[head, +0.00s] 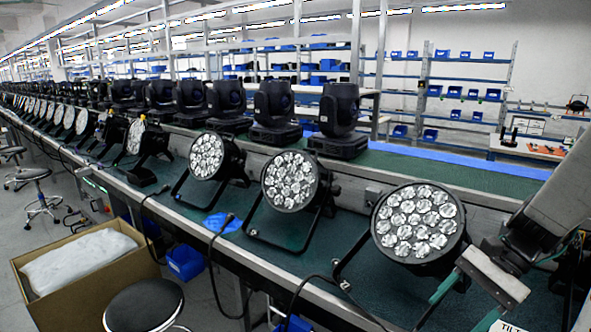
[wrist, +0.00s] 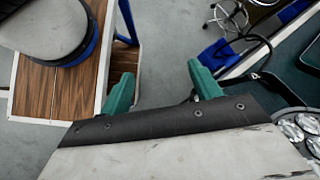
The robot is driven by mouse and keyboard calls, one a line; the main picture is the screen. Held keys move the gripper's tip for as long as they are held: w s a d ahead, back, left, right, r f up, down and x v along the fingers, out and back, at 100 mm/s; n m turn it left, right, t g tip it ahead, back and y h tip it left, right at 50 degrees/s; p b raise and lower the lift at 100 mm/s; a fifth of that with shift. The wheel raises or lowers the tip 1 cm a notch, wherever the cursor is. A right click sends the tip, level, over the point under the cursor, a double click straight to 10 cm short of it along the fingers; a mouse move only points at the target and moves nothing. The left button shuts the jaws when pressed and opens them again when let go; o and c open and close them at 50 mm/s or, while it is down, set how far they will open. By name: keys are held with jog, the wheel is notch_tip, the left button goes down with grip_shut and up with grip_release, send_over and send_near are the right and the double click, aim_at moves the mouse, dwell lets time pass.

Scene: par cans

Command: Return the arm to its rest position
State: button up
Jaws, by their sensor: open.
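My gripper (head: 462,278) is at the lower right of the head view, in front of the nearest par can (head: 418,222). In the wrist view its two green fingers stand apart with nothing between them, and grey floor shows beyond my gripper (wrist: 160,75). My arm comes in from the right edge of the head view, folded close by. The par can is round and black with several clear lenses, tilted up on its bracket. Part of it also shows at the right edge of the wrist view (wrist: 291,132). My gripper looks apart from it.
More par cans (head: 290,180) (head: 208,157) stand along the green workbench (head: 345,285), with moving-head lights (head: 338,108) behind. A cardboard box (head: 30,290) and a stool (head: 144,305) stand on the floor at the left. Cables hang over the bench edge.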

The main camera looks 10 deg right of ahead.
jog(key=s+a+r+n+t+h, duration=0.1)
jog(key=s+a+r+n+h, duration=0.4)
jog(key=a+r+n+h, duration=0.3)
jog(key=shift+s+a+r+n+t, duration=0.3)
jog(key=shift+a+r+n, duration=0.8)
jog(key=shift+a+n, duration=1.45)
jog(key=shift+d+n, duration=0.55)
jog(key=shift+d, duration=0.05)
